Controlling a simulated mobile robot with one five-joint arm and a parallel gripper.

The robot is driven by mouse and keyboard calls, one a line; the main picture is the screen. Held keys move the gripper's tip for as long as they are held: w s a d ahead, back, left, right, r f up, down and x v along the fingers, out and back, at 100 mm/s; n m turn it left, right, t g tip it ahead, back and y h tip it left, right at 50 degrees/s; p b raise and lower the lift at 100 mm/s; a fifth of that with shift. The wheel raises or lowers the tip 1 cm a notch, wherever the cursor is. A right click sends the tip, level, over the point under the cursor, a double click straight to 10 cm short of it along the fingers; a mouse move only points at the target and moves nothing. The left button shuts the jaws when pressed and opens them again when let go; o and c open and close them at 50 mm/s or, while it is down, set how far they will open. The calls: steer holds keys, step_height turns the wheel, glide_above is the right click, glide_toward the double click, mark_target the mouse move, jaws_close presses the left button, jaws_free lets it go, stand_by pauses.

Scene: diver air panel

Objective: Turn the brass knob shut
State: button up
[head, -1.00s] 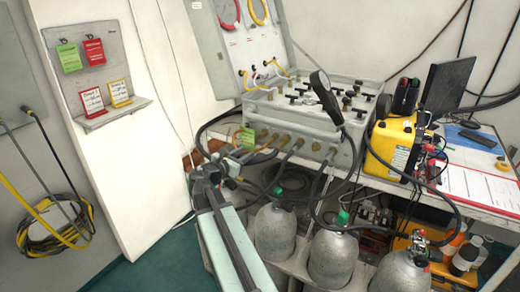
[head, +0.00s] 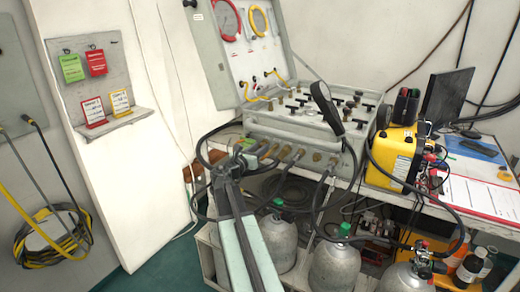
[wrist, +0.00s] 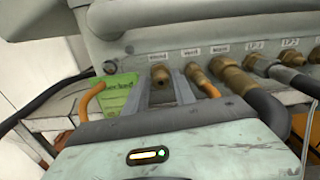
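The grey air panel case (head: 300,128) stands open on the bench, with a row of brass fittings along its front edge. In the wrist view, a brass knob (wrist: 160,74) sticks out below a small label at the left of that row. My gripper (wrist: 161,84) is open, its two grey fingers on either side of the knob with a gap between them. I cannot tell whether they touch it. In the head view my gripper (head: 227,163) is at the panel's front left corner, and my arm hides the knob there.
A green tag (wrist: 118,94) and an orange hose (wrist: 92,98) lie close left of my fingers. Other brass fittings with hoses (wrist: 232,76) are close on the right. Grey cylinders (head: 335,265) stand below the bench. A yellow unit (head: 392,155) sits to the right.

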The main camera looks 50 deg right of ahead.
steer(key=shift+c, duration=0.2)
jaws_close()
steer(key=shift+m, duration=8.5)
